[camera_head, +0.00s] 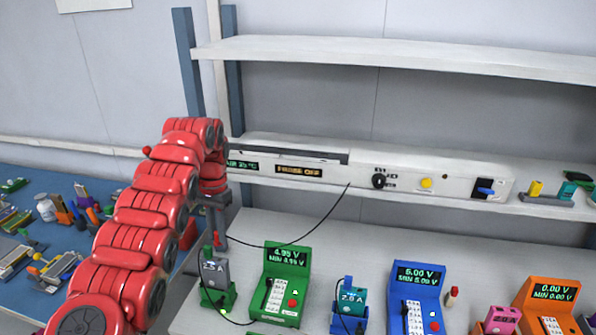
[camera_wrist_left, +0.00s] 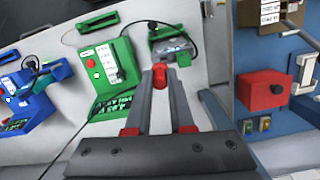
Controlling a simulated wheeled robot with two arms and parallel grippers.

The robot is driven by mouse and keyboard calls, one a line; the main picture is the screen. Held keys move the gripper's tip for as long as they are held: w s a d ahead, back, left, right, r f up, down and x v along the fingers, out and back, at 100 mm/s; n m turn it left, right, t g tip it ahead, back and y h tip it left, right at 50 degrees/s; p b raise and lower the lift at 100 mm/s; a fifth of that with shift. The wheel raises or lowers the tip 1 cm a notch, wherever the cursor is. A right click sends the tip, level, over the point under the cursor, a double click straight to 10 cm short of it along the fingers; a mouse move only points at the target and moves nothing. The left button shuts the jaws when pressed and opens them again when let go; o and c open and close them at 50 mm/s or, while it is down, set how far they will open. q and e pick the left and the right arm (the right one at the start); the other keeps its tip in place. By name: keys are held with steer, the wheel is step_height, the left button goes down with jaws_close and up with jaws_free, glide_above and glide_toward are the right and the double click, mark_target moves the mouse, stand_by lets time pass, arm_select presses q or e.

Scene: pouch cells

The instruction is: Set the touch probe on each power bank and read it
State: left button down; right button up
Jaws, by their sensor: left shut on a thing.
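My left gripper (camera_head: 216,228) is shut on the red touch probe (camera_wrist_left: 160,74), directly above a grey power bank (camera_head: 214,270) labelled 2.5 A in a green stand (camera_head: 226,298). The probe's tip is at or very near the bank's top; contact is hard to tell. The green meter (camera_head: 287,285) beside it shows 4.95 V with a MIN line. A blue power bank (camera_head: 351,300) labelled 2.0 A stands by the blue meter (camera_head: 415,300), which shows 5.00 V. A magenta power bank (camera_head: 502,321) stands by the orange meter (camera_head: 548,303), which shows 0.00 V. My right gripper is out of view.
A black cable (camera_head: 325,217) loops from the shelf front to my left gripper. A white panel (camera_head: 405,182) with knobs runs along the back below an upper shelf (camera_head: 400,50). A blue table (camera_head: 20,180) at the left holds many small parts. A red box (camera_wrist_left: 265,90) shows in the wrist view.

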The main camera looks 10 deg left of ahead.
mark_target(223, 259)
arm_select(q)
steer(key=shift+f, duration=0.1)
step_height(223, 259, down, 5)
steer(key=b, duration=0.5)
steer(key=shift+s+f+b, duration=0.1)
steer(key=shift+f+b, duration=0.3)
steer(key=shift+b, duration=0.4)
stand_by(0.5)
steer(key=shift+r, duration=0.1)
stand_by(1.1)
steer(key=r+p, duration=0.3)
steer(key=p, duration=0.1)
steer(key=shift+w+d+r, duration=0.1)
steer(key=shift+w+r, duration=0.1)
steer(key=shift+r, duration=0.15)
steer(key=r+p, duration=0.2)
steer(key=shift+w+r+p, duration=0.1)
steer(key=shift+w+p, duration=0.1)
steer(key=shift+p, duration=0.15)
